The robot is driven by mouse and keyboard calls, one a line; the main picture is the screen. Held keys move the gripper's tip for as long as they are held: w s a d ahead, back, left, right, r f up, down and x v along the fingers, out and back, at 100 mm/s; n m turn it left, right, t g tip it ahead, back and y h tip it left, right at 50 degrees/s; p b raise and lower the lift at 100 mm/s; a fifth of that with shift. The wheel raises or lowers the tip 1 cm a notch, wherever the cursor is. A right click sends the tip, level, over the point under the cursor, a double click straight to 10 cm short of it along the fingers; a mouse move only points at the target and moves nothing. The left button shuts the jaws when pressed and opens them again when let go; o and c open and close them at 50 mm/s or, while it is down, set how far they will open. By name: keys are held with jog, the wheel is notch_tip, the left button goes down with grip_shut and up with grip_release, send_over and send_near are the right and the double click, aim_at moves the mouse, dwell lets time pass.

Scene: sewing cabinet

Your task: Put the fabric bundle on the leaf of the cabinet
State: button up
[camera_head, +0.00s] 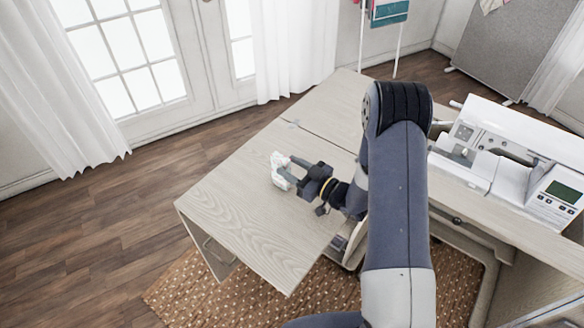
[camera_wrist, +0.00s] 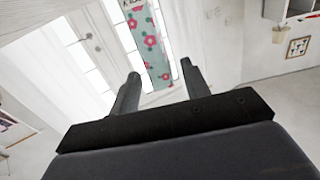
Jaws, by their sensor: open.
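A small pale, whitish-green bundle (camera_head: 280,168) is on or just above the pale wood leaf (camera_head: 235,215) of the cabinet in the head view. My gripper (camera_head: 292,175) is low over the leaf, its open fingers right at the bundle. Whether they touch it is too small to tell. In the wrist view the two dark fingers of my gripper (camera_wrist: 158,70) stand apart. A teal strip with red flowers (camera_wrist: 152,50) shows between and beyond the fingertips; I cannot tell for sure that it is the bundle.
A white sewing machine (camera_head: 510,160) stands on the cabinet to the right of my arm. A rack with teal cloth (camera_head: 390,12) is behind the cabinet. A brown dotted rug (camera_head: 195,285) lies below. The leaf is clear around the bundle, with free edges left and front.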

jog(key=shift+r, duration=0.1)
jog(key=shift+d, duration=0.15)
jog(key=b+v, duration=0.2)
jog(key=v, duration=0.9)
jog(key=shift+s+d, duration=0.25)
jog(key=shift+s, duration=0.1)
jog(key=shift+c, duration=1)
